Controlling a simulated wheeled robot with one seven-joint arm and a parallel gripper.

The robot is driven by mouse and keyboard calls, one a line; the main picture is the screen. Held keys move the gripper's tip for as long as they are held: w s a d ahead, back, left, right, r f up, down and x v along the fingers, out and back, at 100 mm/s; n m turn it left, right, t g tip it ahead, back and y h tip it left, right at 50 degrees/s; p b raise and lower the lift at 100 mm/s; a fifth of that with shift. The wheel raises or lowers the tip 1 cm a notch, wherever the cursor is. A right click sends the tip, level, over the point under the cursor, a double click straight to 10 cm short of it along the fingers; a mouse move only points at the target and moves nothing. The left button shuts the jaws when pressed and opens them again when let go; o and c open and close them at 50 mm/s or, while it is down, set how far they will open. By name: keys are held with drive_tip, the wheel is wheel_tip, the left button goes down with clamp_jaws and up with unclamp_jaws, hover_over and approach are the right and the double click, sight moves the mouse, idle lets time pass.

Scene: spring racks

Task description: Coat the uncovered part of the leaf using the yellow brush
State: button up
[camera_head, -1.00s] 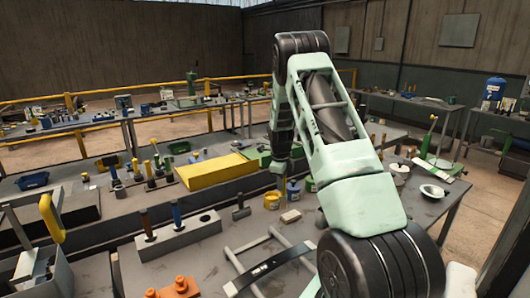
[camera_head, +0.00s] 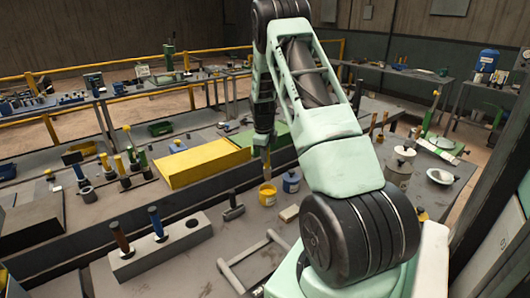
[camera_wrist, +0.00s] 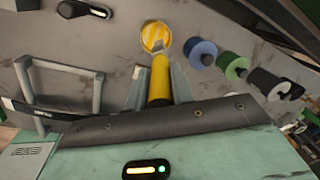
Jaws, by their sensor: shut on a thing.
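My gripper (camera_wrist: 158,85) is shut on the yellow brush (camera_wrist: 160,78), whose handle stands between the two fingers in the wrist view. The brush's far end is at or just above the yellow pot (camera_wrist: 155,37); I cannot tell whether it dips inside. In the head view my gripper hangs over the table, with the brush (camera_head: 266,161) pointing down at the yellow pot (camera_head: 267,195). A dark bar with white lettering (camera_wrist: 35,112) lies across a grey frame (camera_wrist: 62,72); it may be the leaf, but its coating cannot be made out.
A blue pot (camera_head: 291,181) stands right beside the yellow pot, with green and black ones beyond it in the wrist view. A yellow box (camera_head: 203,164) stands behind.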

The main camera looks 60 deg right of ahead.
sight(265, 172)
drive_tip(key=shift+f+b, duration=2.55)
drive_tip(key=shift+f, duration=1.7)
drive_tip(key=shift+r, duration=0.1)
drive_tip(key=shift+r+p, duration=1.5)
drive_tip(key=shift+r, duration=1.1)
drive_tip(key=shift+r+p, duration=1.2)
drive_tip(key=shift+r, duration=0.85)
drive_tip(key=shift+s+f, duration=0.1)
